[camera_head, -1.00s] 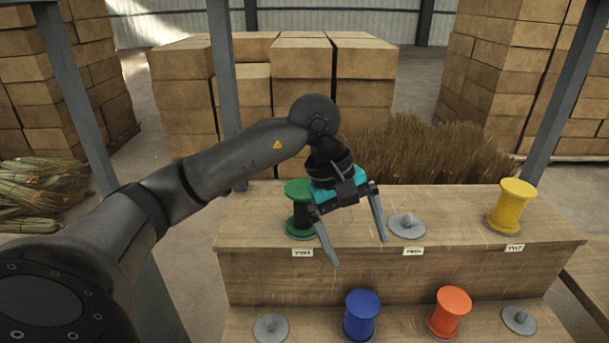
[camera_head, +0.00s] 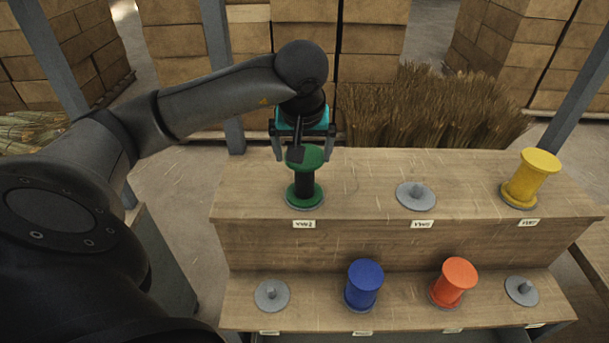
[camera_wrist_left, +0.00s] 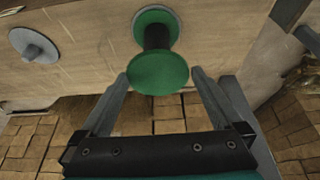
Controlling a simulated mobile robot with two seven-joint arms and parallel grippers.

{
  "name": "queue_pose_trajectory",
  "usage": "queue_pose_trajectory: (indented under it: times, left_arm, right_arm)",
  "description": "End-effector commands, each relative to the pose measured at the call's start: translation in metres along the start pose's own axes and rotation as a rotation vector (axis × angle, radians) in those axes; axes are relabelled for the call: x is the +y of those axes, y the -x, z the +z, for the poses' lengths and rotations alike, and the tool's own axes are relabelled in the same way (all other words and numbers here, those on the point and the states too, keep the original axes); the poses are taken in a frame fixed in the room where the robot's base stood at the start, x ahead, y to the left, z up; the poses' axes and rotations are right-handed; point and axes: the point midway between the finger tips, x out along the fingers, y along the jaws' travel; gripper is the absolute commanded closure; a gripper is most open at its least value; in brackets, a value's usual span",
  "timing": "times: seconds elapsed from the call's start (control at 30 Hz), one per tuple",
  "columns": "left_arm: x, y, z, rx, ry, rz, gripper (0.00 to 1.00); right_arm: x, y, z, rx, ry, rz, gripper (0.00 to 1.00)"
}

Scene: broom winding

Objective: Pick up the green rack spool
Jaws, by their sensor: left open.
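The green spool (camera_head: 305,192) stands upright on the upper shelf at its left end, with green flanges and a dark core. My left gripper (camera_head: 304,157) is open, above and behind the spool's top flange in the head view. In the left wrist view the spool's top flange (camera_wrist_left: 158,73) lies just ahead of and between the two open fingertips (camera_wrist_left: 160,77). The fingers do not appear closed on it. My right gripper is not in view.
A yellow spool (camera_head: 530,178) stands at the upper shelf's right end, and an empty grey peg (camera_head: 416,196) is between. Blue (camera_head: 364,285) and orange (camera_head: 453,283) spools stand on the lower shelf between grey pegs (camera_head: 272,295). Broom bristles (camera_head: 430,110) and stacked boxes are behind.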

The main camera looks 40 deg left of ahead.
Motion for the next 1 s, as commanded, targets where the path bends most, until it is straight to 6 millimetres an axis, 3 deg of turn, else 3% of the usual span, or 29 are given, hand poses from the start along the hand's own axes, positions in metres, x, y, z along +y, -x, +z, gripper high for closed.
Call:
queue_pose_trajectory:
  times: [0.17,0.5,0.77,1.0]
  left_arm:
    - [0.0,-0.011,0.0,-0.002,0.001,0.0,0.0]
    - [0.003,-0.055,0.0,-0.003,0.001,0.001,0.0]
    - [0.003,-0.059,0.0,0.0,0.0,0.001,0.0]
    - [0.003,-0.059,0.0,0.0,0.0,0.001,0.24]
  right_arm:
    - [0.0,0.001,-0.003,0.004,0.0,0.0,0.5]
    - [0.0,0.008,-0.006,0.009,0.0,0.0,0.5]
    - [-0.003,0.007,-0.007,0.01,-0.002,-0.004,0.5]
    - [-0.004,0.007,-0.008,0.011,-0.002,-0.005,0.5]
